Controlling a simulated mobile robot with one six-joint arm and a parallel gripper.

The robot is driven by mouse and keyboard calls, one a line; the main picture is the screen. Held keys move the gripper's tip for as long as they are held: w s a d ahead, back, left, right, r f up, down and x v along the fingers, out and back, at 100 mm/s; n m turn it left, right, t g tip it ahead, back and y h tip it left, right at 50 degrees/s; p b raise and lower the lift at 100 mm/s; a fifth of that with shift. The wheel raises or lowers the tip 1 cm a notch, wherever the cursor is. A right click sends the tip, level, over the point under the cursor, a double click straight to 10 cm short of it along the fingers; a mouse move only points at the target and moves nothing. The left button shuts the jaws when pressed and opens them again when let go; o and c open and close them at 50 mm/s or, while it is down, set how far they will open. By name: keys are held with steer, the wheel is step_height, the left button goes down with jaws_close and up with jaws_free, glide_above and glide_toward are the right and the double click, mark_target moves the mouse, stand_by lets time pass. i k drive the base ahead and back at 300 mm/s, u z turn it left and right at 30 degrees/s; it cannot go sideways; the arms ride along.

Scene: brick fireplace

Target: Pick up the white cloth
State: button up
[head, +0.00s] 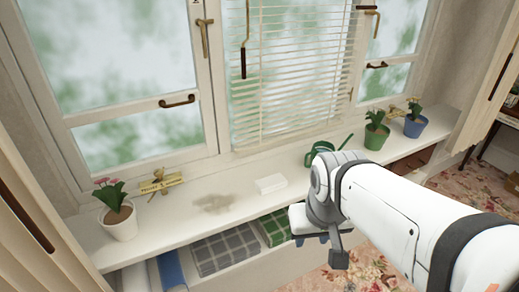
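A small white folded block (270,183), which looks like the white cloth, lies flat on the white windowsill (160,223), near its middle. My gripper (311,239) is at the end of my white arm, to the right of the cloth and nearer to me, by the sill's front edge. It is apart from the cloth. Small blue parts show at its lower end, but most of it is hidden behind its own housing and arm, so I cannot see whether the fingers are open or shut.
A brownish stain (213,203) marks the sill left of the cloth. A white flowerpot (120,222) stands at the left. A green watering can (321,154), green pot (375,138) and blue pot (414,127) stand at the right. Checked cloths (224,249) lie in the shelf below.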

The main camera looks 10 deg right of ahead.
mark_target(265, 186)
steer(key=i, duration=0.9)
steer(key=u, duration=0.05)
